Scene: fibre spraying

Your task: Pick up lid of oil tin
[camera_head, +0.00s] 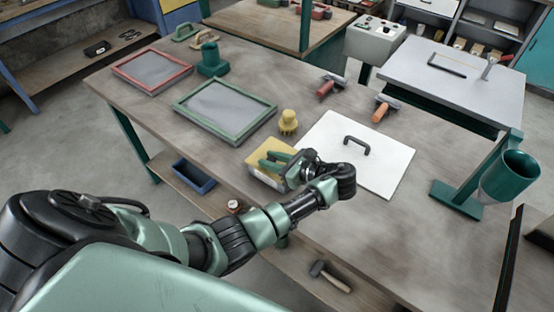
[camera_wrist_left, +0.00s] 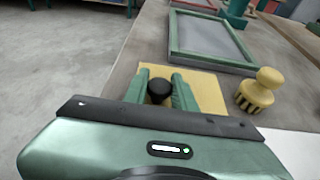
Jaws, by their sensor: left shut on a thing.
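The oil tin (camera_head: 257,160) is a yellow, flat-topped box near the front edge of the table; its yellow top also shows in the left wrist view (camera_wrist_left: 208,92). Its lid is a small round black cap (camera_wrist_left: 160,90), seen in the left wrist view between my two green fingers. My left gripper (camera_head: 268,160) is over the tin and shut on the lid, one finger on each side of it. I cannot tell whether the lid is apart from the tin. In the head view the lid is hidden by the fingers. My right gripper is not in view.
A yellow toothed knob tool (camera_head: 288,122) stands just behind the tin. A white board (camera_head: 385,160) with a black handle lies to the right. A green-framed screen (camera_head: 225,108) lies to the left. A green cup (camera_head: 508,176) is at the right edge.

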